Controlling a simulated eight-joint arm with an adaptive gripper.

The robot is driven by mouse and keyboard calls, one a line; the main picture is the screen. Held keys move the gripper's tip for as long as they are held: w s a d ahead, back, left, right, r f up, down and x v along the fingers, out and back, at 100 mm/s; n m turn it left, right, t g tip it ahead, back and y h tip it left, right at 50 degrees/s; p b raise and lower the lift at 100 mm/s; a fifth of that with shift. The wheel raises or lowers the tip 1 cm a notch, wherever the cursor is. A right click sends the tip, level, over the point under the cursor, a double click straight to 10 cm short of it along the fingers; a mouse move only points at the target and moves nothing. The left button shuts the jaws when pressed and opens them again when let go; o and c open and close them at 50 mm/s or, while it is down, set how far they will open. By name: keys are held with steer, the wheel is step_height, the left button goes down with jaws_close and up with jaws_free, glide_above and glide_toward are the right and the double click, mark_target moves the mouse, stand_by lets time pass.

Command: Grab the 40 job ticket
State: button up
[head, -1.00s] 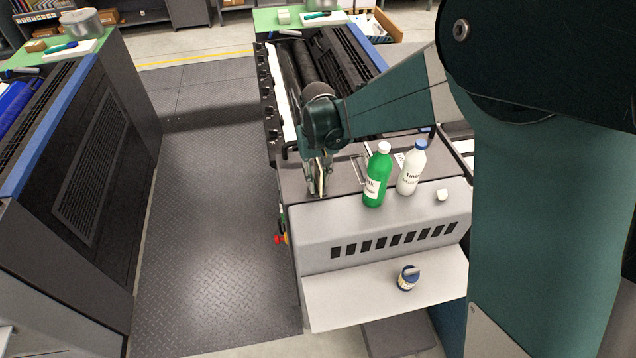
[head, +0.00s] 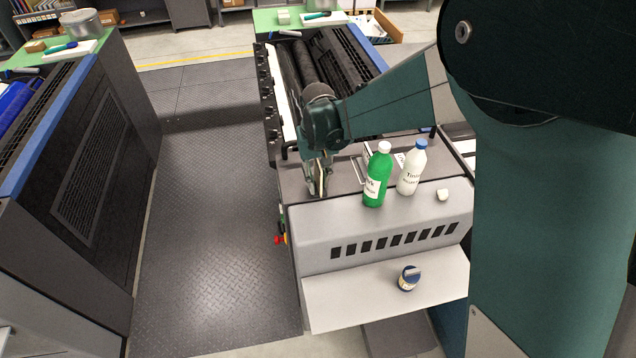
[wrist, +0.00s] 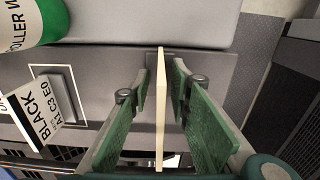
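A thin cream board (wrist: 160,110) stands edge-on between my fingers in the wrist view. It may be the 40 job ticket, but its face is turned away and no number can be read. My gripper (wrist: 161,88) is open around it, with one green finger pad on each side and a narrow gap to the board on both sides. In the head view my gripper (head: 318,185) points down over the left part of the grey machine top, and the board shows only as a pale sliver between the fingers.
A green bottle (head: 377,176) and a white bottle with a blue cap (head: 411,170) stand right of my gripper. A card marked BLACK (wrist: 42,116) is at the left of the wrist view. A blue-and-white jar (head: 408,278) sits on the lower shelf (head: 345,300).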

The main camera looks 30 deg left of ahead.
mark_target(318, 161)
jaws_close()
steer(key=shift+r, duration=0.25)
steer(key=shift+r+p, duration=0.15)
steer(key=shift+p, duration=0.3)
step_height(318, 161, up, 10)
steer(key=shift+f+b, duration=0.1)
steer(key=shift+b, duration=0.25)
stand_by(0.3)
